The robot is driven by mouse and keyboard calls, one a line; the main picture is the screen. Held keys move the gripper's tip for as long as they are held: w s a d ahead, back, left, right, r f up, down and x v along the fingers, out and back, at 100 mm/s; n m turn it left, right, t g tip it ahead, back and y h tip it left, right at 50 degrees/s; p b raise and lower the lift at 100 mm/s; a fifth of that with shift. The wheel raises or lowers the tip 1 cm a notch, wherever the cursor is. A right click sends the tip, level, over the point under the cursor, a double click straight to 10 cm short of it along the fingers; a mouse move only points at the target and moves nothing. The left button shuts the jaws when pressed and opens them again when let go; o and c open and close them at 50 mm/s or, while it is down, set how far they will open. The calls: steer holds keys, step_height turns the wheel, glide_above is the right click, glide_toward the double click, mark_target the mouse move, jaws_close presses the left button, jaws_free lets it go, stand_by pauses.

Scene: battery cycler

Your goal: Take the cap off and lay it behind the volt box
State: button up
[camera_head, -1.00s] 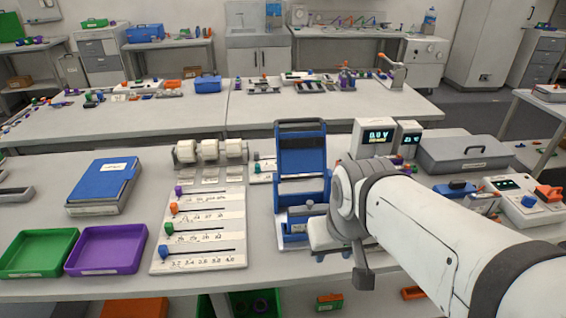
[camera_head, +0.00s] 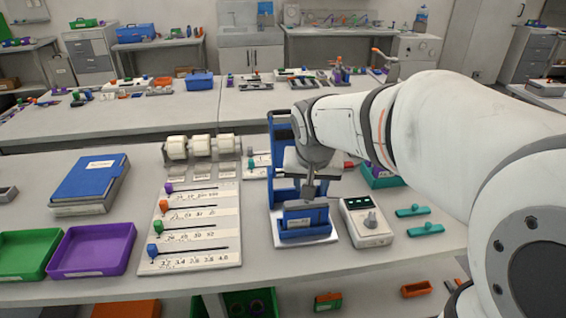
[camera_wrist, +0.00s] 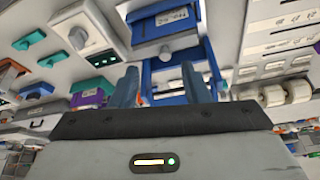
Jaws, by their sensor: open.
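A blue holder (camera_head: 303,226) with a tall blue back frame stands on the near bench. A grey block (camera_head: 306,211) sits in it, and in the wrist view a round grey stub (camera_wrist: 165,52) shows at this spot. This may be the cap; I cannot tell for sure. The volt box seems to be the pale box (camera_head: 368,221) with a small display and a knob, right of the holder; it also shows in the wrist view (camera_wrist: 88,40). My gripper (camera_wrist: 163,78) is open and empty above the holder. My arm hides part of the back frame.
Two teal pieces (camera_head: 413,211) lie right of the pale box. A slider board (camera_head: 190,226) stands left of the holder, with white rolls (camera_head: 200,147) behind it. Purple (camera_head: 92,249) and green trays lie further left. My arm covers the bench at the right.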

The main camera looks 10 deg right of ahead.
steer(key=x, duration=0.3)
steer(key=w+x, duration=0.1)
steer(key=x, duration=0.4)
steer(key=shift+w+a+p, duration=0.15)
steer(key=shift+w+p, duration=0.2)
steer(key=shift+p, duration=0.05)
steer(key=shift+c, duration=0.2)
jaws_close()
